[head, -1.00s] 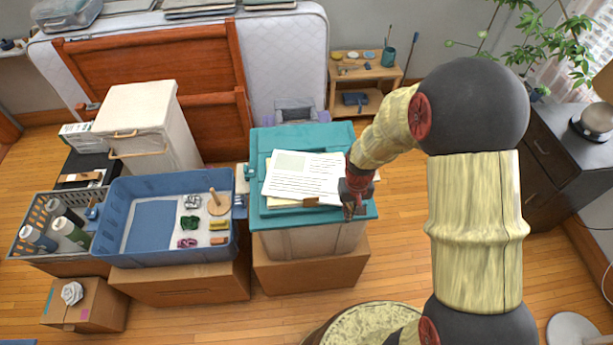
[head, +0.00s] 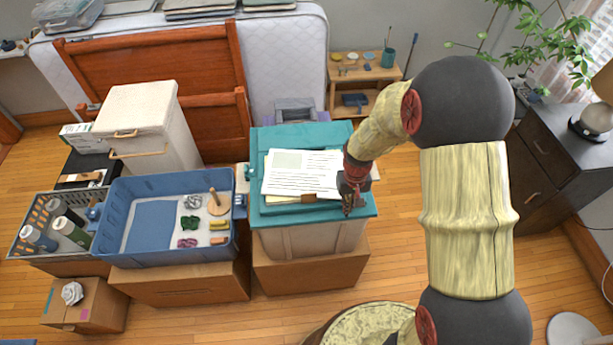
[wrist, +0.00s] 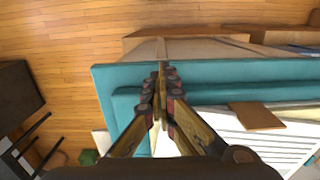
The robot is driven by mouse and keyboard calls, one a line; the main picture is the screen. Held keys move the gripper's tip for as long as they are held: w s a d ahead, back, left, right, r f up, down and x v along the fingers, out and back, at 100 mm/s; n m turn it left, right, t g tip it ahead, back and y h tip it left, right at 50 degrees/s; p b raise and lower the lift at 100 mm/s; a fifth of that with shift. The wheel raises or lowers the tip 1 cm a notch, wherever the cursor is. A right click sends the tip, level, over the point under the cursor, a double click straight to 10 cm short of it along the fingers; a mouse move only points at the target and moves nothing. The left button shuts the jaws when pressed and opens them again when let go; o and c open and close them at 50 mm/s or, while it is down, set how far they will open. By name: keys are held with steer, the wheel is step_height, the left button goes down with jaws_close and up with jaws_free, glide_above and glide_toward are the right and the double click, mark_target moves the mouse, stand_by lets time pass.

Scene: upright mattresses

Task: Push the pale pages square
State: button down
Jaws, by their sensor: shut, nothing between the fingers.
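The pale printed pages (head: 303,173) lie in a loose stack on the teal lid (head: 362,209) of a bin. The top sheet sits slightly askew over the layers below. My gripper (head: 348,207) is shut and empty, pointing down at the right end of the stack, close to its edge; I cannot tell whether it touches. In the wrist view my closed fingertips (wrist: 162,78) are over the teal lid (wrist: 220,70), with page edges (wrist: 285,142) to the right. A brown tab (wrist: 256,115) sticks out from the stack. My fingers hide part of the pages.
A blue tray (head: 150,187) with small items stands left of the bin, beside a grey crate (head: 24,247). A white cabinet (head: 150,110) and upright mattress (head: 285,60) are behind. A dark dresser (head: 548,150) is at the right. Open floor (head: 395,240) lies right of the bin.

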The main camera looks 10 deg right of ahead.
steer(key=shift+w+r, duration=0.2)
steer(key=shift+w, duration=2.8)
steer(key=shift+s, duration=0.15)
steer(key=shift+s, duration=1)
step_height(320, 180, up, 8)
steer(key=p, duration=0.5)
steer(key=shift+s+f, duration=0.15)
steer(key=shift+f, duration=0.05)
